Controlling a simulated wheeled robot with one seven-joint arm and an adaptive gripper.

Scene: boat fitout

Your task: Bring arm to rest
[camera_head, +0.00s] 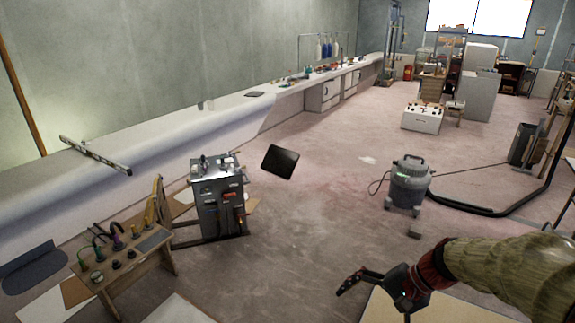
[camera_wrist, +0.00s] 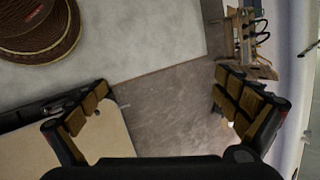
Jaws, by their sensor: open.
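My gripper (camera_head: 358,285) is at the lower right of the head view, at the end of my sleeved arm (camera_head: 500,270). It points left, above the floor. In the wrist view my gripper (camera_wrist: 160,108) shows two fingers spread wide apart with nothing between them. The fingers are open and empty. Bare brownish floor (camera_wrist: 175,105) and a pale panel show between and below them.
A small wooden bench (camera_head: 150,245) with tools stands at the lower left. A grey metal cabinet (camera_head: 218,200) is right of it. A grey vacuum (camera_head: 409,183) with a hose stands at the right. A long white counter (camera_head: 170,130) runs along the wall.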

